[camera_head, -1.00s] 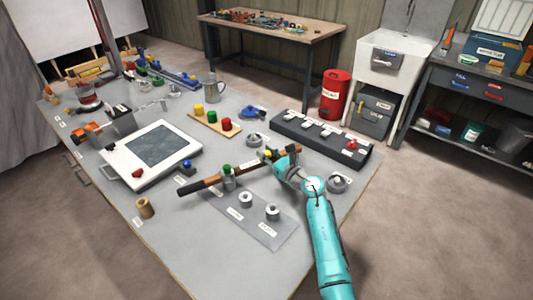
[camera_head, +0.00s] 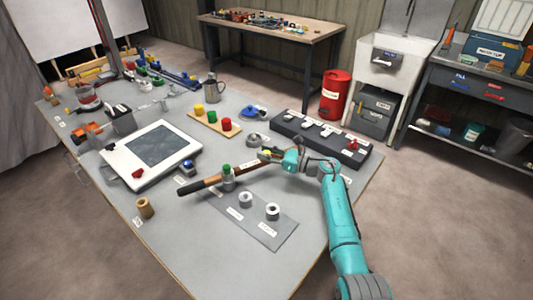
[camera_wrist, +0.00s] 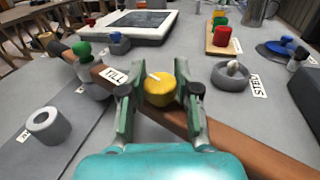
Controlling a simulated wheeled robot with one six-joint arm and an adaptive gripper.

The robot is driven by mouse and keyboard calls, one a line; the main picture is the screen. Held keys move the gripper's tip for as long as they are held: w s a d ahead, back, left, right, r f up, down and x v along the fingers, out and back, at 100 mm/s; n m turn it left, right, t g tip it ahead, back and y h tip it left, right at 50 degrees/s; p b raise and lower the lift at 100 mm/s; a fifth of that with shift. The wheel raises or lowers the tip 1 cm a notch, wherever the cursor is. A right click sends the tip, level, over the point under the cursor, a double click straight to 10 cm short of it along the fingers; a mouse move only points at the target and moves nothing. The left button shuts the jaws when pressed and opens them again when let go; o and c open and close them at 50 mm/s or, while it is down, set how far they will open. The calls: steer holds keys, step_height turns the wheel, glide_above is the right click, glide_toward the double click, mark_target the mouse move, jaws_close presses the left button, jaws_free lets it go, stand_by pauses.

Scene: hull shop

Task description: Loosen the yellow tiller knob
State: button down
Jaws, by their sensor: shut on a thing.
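The yellow tiller knob (camera_wrist: 159,88) sits on the brown wooden tiller, with a small white mark on its top. My gripper (camera_wrist: 160,95) is closed around it, one finger on each side, in the wrist view. In the head view, my gripper (camera_head: 272,157) reaches the tiller from the right and mostly hides the knob. The tiller (camera_head: 205,184) lies across the table and bears a white label (camera_wrist: 115,75). A green knob (camera_wrist: 84,48) stands on a grey post farther along the tiller.
A dark block with white levers (camera_head: 320,133) is behind my gripper. A round grey dish (camera_wrist: 230,75) is close by, and a white-framed panel (camera_head: 152,153) lies left.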

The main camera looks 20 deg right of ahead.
steer(key=c, duration=0.8)
jaws_free()
steer(key=v, duration=1.2)
